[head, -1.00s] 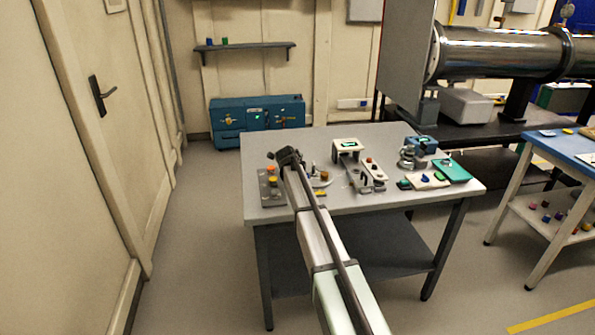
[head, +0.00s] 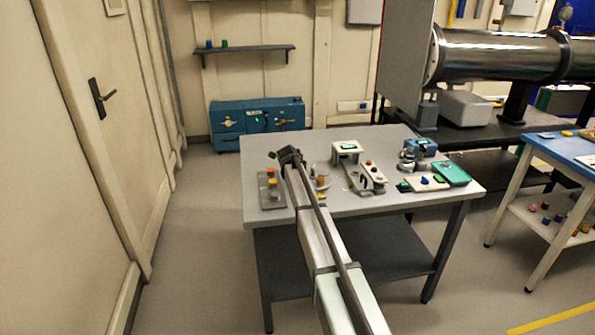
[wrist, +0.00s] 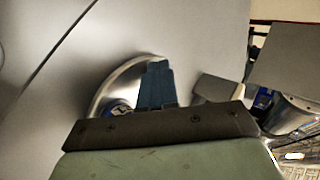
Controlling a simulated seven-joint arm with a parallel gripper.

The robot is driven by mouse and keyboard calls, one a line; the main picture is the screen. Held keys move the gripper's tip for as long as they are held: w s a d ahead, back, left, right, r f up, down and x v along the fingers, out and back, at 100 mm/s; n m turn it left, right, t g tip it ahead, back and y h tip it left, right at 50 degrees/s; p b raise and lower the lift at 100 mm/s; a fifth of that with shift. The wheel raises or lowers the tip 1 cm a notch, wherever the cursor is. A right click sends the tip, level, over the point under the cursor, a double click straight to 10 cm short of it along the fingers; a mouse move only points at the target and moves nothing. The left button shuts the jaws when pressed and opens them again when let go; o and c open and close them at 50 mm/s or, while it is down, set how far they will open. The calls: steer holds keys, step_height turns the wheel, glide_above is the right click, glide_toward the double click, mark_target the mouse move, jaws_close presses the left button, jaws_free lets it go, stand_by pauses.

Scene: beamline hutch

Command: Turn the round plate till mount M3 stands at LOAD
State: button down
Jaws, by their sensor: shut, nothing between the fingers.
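The round plate (head: 326,187) lies on the grey table, mostly hidden behind my arm in the head view. A small orange-brown piece (head: 321,180) shows at its visible side. In the wrist view the silver plate (wrist: 103,92) shows its curved rim, with a small blue-and-white piece (wrist: 120,108) on it. My gripper (wrist: 155,64) has its blue fingers together and empty, in front of the plate. I cannot tell whether they touch it. In the head view the fingers are hidden behind my wrist. The mount labels and the LOAD mark cannot be read.
Left of my wrist is a grey block with coloured knobs (head: 271,198). To the right stand a white stand (head: 347,146), a device with an orange button (head: 371,178), a metal fixture (head: 409,160) and a green case (head: 453,174).

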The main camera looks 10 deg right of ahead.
steer(key=shift+w+d, duration=0.3)
steer(key=shift+w, duration=0.15)
stand_by(0.5)
